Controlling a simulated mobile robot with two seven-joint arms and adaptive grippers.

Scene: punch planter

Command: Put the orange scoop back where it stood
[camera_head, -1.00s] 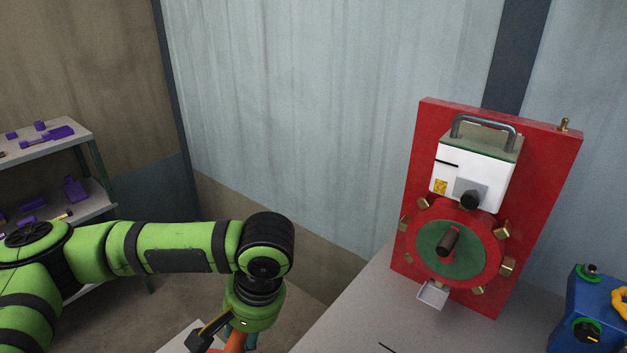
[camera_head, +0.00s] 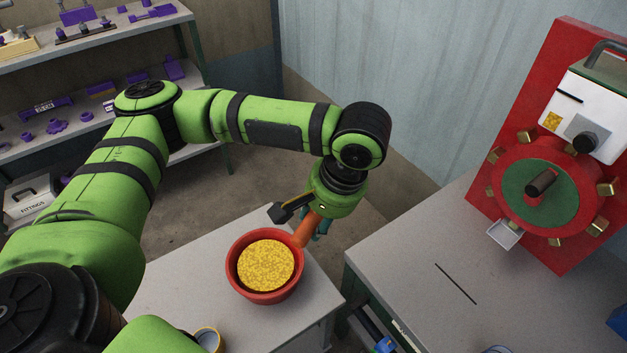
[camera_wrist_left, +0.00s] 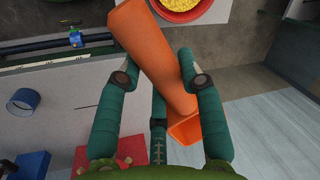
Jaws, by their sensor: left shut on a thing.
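The orange scoop (camera_wrist_left: 155,60) crosses between the fingers of my left gripper (camera_wrist_left: 160,77) in the left wrist view; the gripper is shut on it. A second orange part with an open end (camera_wrist_left: 185,129) shows below, nearer the palm. In the head view, the scoop (camera_head: 307,229) is a short orange piece beside the left gripper (camera_head: 321,229), partly hidden by the wrist. It overlaps the rim of a red bowl (camera_head: 237,287) of yellow grains in this view; I cannot tell whether they touch. The bowl (camera_wrist_left: 202,15) also shows at the wrist view's top edge. My right gripper is not in view.
The bowl stands on a grey table (camera_head: 180,285), near a small yellow-rimmed container (camera_head: 208,339). A gap separates this table from a grey bench (camera_head: 420,265) with a red panel machine (camera_head: 535,120). Shelves (camera_head: 100,140) with purple parts stand at the back left.

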